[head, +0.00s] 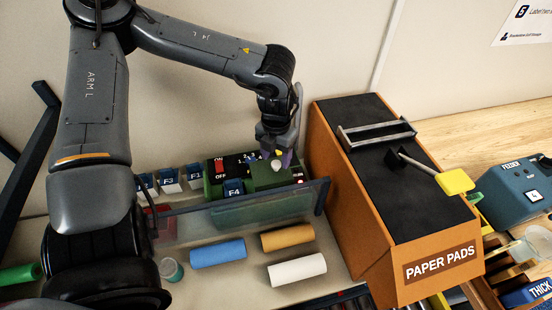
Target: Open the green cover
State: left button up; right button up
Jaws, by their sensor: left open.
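A green cover (268,179) sits on a green device with dark panels, behind a low see-through screen. It looks closed. A pale round knob (277,166) is on its top. My left gripper (281,157) is open right above the knob, pointing down, with its fingertips close to it. I cannot tell whether they touch the knob. The gripper partly hides the back of the cover. My right gripper is not in view.
The screen (185,222) with a dark top rail stands in front of the device. An orange box (340,185) marked PAPER PADS stands close on the right. Blue (218,253), tan (288,237) and white (297,270) rolls lie in front. A red switch (219,166) is left of the cover.

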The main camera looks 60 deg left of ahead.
pick_arm(q)
notch_tip(320, 180, up, 9)
dwell(0.4)
dwell(0.4)
